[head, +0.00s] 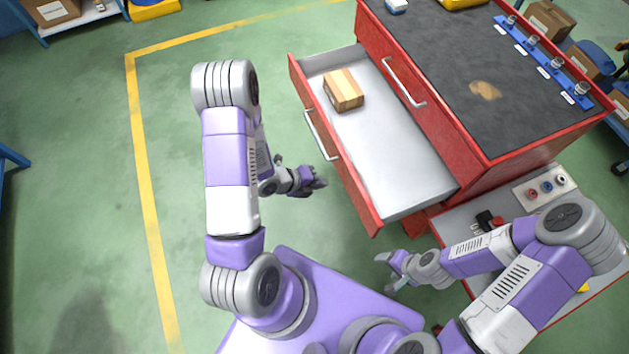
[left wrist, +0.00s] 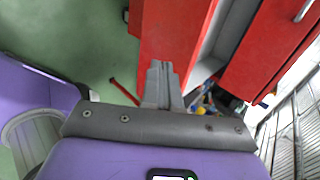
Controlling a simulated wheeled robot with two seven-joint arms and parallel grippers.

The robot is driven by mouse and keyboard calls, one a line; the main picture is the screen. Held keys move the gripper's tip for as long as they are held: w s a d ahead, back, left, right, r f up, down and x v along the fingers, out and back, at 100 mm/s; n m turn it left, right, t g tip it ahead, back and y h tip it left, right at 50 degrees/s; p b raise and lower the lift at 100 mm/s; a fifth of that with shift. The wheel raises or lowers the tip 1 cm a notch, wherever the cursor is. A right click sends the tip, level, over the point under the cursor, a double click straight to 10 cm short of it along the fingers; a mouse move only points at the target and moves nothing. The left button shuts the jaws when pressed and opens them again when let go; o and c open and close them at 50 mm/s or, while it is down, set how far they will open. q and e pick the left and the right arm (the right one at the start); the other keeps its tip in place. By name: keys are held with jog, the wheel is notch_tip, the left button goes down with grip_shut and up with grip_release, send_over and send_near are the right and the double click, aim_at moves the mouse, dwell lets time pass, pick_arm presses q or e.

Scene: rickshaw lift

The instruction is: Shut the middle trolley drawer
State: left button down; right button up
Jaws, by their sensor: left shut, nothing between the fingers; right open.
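A red trolley (head: 480,150) stands at the right of the head view. One drawer (head: 400,150) is pulled far out, below a closed drawer with a silver handle (head: 404,82). The open drawer has a grey inside, a red front (head: 345,175) and a silver handle (head: 321,134). My left gripper (head: 320,183) is shut and empty, just outside that front, nearer its close end than the handle. In the left wrist view its fingers (left wrist: 160,75) overlap a red panel; contact cannot be told. My right gripper (head: 386,272) is open and empty, beyond the drawer's near corner.
A cardboard box (head: 343,90) lies in the open drawer. A low grey surface (head: 460,225) with small parts is beside the trolley, under my right arm. A blue rack (head: 545,62) sits on the black top.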

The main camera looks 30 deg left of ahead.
aim_at(349, 179)
pick_arm(q)
jog(key=w+d+f, duration=0.1)
jog(key=w+d, duration=0.1)
jog(key=w+d+f+b, duration=0.1)
jog(key=w+d+f, duration=0.1)
jog(key=w, duration=0.1)
jog(key=shift+d+f, duration=0.15)
jog(key=shift+f, duration=0.05)
jog(key=shift+w+d, duration=0.35)
jog(key=shift+w, duration=0.05)
